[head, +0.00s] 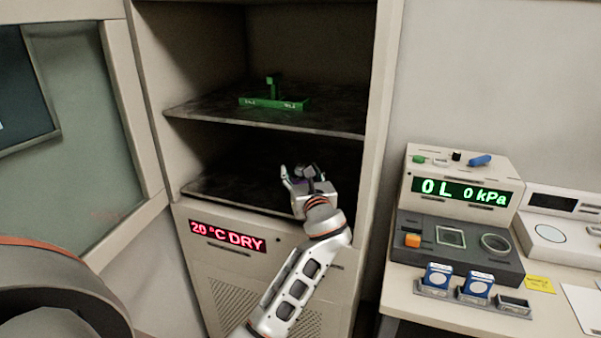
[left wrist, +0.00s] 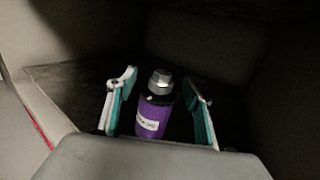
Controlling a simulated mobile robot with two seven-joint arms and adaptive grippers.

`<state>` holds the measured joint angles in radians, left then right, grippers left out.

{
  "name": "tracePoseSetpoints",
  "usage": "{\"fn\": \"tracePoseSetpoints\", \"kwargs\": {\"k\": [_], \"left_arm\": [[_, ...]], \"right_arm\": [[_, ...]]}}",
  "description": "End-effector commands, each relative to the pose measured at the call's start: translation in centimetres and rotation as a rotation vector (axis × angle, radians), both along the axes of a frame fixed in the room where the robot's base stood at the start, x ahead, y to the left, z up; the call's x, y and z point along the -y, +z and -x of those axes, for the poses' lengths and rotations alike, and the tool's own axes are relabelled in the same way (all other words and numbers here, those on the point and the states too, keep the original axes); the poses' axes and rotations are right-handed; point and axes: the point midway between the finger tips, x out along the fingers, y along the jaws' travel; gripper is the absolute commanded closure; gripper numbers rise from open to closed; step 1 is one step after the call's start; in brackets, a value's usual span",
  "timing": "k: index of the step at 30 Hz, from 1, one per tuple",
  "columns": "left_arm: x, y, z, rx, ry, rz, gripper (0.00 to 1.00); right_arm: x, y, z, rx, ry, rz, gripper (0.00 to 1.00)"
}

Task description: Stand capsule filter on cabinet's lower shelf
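The capsule filter (left wrist: 155,112) is a purple cylinder with a white label, a dark collar and a metal hex top. In the left wrist view it looks upright, between the fingers of my left gripper (left wrist: 160,90). The fingers are spread, with a gap on each side of it. Its base is hidden by the gripper body, so I cannot tell how it meets the shelf. In the head view my left gripper (head: 302,175) reaches into the cabinet over the lower shelf (head: 235,187), and the filter is mostly hidden there. My right gripper is not in view.
The upper shelf (head: 200,108) above holds a green stand (head: 272,101). The cabinet door (head: 85,140) is open at left. A bench with a display unit (head: 460,190) and blue-topped items (head: 438,275) stands at right. The lower shelf's left part is clear.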

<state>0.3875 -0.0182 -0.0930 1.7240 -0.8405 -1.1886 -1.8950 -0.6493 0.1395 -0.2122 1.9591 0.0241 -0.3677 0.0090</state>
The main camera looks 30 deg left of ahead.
Motion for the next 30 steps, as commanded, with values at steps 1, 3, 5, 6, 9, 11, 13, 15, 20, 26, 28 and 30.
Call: {"fn": "tracePoseSetpoints", "kwargs": {"k": [1,3,5,6,9,11,13,15,20,26,28,30], "left_arm": [[0.0,0.0,0.0,0.000,0.000,0.000,0.49],[0.0,0.0,0.0,0.000,0.000,0.000,0.49],[0.0,0.0,0.0,0.001,0.000,0.001,0.49],[0.0,0.2,0.0,0.001,0.000,0.000,0.49],[0.5,0.1,0.4,-0.001,-0.001,0.001,0.49],[1.1,0.1,1.0,0.000,-0.002,0.001,0.49],[2.1,0.1,1.9,0.001,-0.003,0.004,0.49],[3.1,0.1,2.9,0.000,-0.003,0.003,0.49],[5.5,0.1,5.2,0.000,-0.003,0.003,0.49],[7.7,0.2,7.4,0.001,-0.001,0.002,0.49],[8.1,0.1,7.8,0.000,-0.001,0.001,0.49],[8.4,0.2,8.2,0.000,0.000,0.001,0.49]], "right_arm": [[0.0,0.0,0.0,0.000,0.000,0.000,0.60],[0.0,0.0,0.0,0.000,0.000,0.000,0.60],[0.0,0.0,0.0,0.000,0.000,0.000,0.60],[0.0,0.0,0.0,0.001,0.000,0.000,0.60],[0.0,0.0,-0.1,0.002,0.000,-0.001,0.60],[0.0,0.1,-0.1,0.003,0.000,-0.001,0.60],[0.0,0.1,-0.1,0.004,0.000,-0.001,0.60],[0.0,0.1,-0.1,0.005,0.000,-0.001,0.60],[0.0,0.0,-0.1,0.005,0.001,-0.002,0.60],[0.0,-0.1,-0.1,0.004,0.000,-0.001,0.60],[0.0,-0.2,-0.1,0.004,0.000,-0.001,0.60],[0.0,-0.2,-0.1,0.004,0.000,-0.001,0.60]]}}
